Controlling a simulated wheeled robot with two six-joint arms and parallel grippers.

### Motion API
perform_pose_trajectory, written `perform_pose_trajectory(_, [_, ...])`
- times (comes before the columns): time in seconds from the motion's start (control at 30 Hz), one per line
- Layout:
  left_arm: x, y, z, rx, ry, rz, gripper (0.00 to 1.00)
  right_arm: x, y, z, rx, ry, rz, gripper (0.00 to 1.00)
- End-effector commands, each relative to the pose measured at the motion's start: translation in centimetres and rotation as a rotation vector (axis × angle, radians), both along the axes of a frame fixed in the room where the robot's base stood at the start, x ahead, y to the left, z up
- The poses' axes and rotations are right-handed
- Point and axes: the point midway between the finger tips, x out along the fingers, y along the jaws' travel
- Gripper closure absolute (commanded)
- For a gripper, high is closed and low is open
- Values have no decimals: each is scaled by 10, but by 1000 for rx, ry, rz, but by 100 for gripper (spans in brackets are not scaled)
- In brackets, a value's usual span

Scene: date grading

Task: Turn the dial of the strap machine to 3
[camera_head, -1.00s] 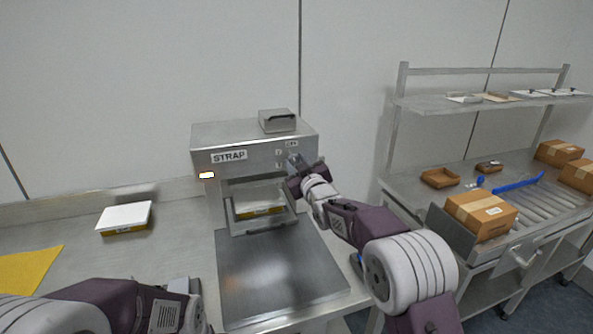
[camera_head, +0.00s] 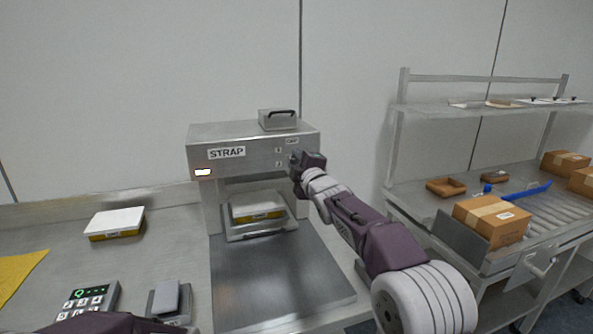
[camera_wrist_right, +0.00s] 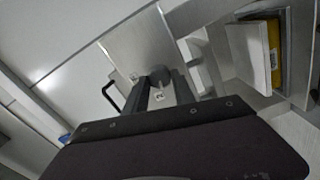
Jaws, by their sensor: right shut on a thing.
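The strap machine (camera_head: 225,166) stands against the wall on the steel counter, with a STRAP label and small lit panel on its front. My right gripper (camera_head: 295,163) is at the upper right of that front, where small OFF and number labels sit. In the right wrist view my right gripper (camera_wrist_right: 160,82) has its two fingers on either side of the round grey dial (camera_wrist_right: 159,73), shut on it. A small number plate shows beside the dial. In the head view the gripper mostly hides the dial, and I cannot tell its setting. My left gripper is out of view.
A white-and-yellow box (camera_head: 257,206) sits in the machine's opening, and another box (camera_head: 115,222) lies on the counter at left. A keypad device (camera_head: 90,297) and a yellow sheet (camera_head: 18,272) are nearby. A roller bench with cartons (camera_head: 491,217) stands right.

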Motion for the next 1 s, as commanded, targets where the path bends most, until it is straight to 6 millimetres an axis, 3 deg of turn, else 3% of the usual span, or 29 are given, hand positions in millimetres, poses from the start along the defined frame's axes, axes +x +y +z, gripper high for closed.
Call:
perform_pose_trajectory(0.3, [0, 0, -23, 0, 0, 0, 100, 0, 1, -4, -286, -92, 0, 100])
perform_pose_trajectory(0.7, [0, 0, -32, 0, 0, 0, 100, 0, 0, -4, -590, -188, 0, 100])
perform_pose_trajectory(1.0, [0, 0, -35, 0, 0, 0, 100, 0, 0, -5, -715, -229, 1, 100])
